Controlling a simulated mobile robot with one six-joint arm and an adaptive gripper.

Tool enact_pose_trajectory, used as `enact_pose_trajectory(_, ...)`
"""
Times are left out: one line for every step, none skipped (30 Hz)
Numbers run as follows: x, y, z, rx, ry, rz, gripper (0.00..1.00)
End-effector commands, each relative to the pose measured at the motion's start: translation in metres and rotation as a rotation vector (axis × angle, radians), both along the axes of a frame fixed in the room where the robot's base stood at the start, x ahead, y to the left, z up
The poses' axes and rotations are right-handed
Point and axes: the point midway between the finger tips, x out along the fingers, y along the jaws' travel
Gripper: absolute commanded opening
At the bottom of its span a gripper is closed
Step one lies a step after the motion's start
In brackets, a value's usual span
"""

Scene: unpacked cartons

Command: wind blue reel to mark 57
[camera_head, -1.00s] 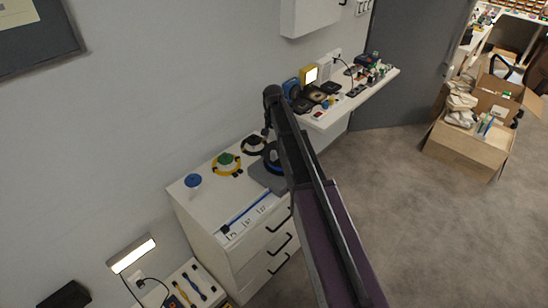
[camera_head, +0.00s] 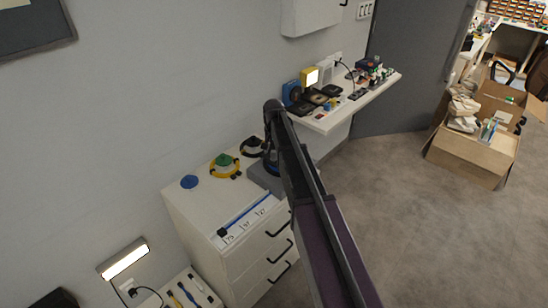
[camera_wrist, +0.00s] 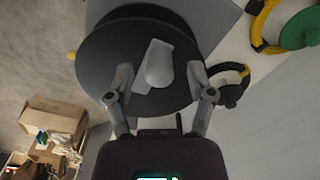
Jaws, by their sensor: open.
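The blue reel (camera_head: 268,167) sits on a grey base on the cabinet top, mostly hidden behind my arm in the head view. A blue strip (camera_head: 246,209) runs from its side toward the front left, with a dark end piece (camera_head: 222,232). Mark labels (camera_head: 245,225) lie along it, too small to read surely. In the wrist view, a large dark disc (camera_wrist: 98,55) with a grey knob (camera_wrist: 159,65) fills the middle. My gripper (camera_wrist: 159,82) is open, its fingers on either side of the knob over the disc. Contact cannot be told.
A green reel with yellow cord (camera_head: 225,165), a black coil (camera_head: 252,147) and a blue round piece (camera_head: 189,182) stand on the white cabinet (camera_head: 195,207). A wall shelf (camera_head: 345,108) with devices is behind. Open cartons (camera_head: 470,155) stand at the right; the floor between is clear.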

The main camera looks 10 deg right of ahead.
Motion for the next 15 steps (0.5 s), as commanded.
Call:
enact_pose_trajectory(0.0001, -0.0001, -0.005, 0.0, 0.0, 0.0, 0.69)
enact_pose_trajectory(0.0001, -0.0001, -0.006, 0.0, 0.0, 0.0, 0.69)
enact_pose_trajectory(0.0001, -0.0001, -0.0071, 0.0, 0.0, 0.0, 0.69)
enact_pose_trajectory(0.0001, -0.0001, -0.0077, 0.0, 0.0, 0.0, 0.69)
enact_pose_trajectory(0.0001, -0.0001, -0.0083, 0.0, 0.0, 0.0, 0.69)
enact_pose_trajectory(0.0001, -0.0001, -0.0088, 0.0, 0.0, 0.0, 0.69)
enact_pose_trajectory(0.0, -0.0002, -0.009, 0.0, 0.0, 0.0, 0.69)
enact_pose_trajectory(-0.0001, -0.0001, -0.0091, 0.0, 0.0, 0.0, 0.69)
enact_pose_trajectory(0.0, -0.0002, -0.0092, 0.0, 0.0, 0.0, 0.69)
enact_pose_trajectory(0.0, -0.0002, -0.0092, 0.0, 0.0, 0.0, 0.69)
enact_pose_trajectory(0.0, -0.0002, -0.0091, 0.0, 0.0, 0.0, 0.69)
enact_pose_trajectory(0.0001, -0.0001, -0.009, 0.0, 0.0, 0.0, 0.69)
enact_pose_trajectory(0.0, -0.0002, -0.0089, 0.0, 0.0, 0.0, 0.69)
enact_pose_trajectory(0.0, -0.0002, -0.0089, 0.0, 0.0, 0.0, 0.69)
enact_pose_trajectory(0.0, -0.0002, -0.0089, 0.0, 0.0, 0.0, 0.69)
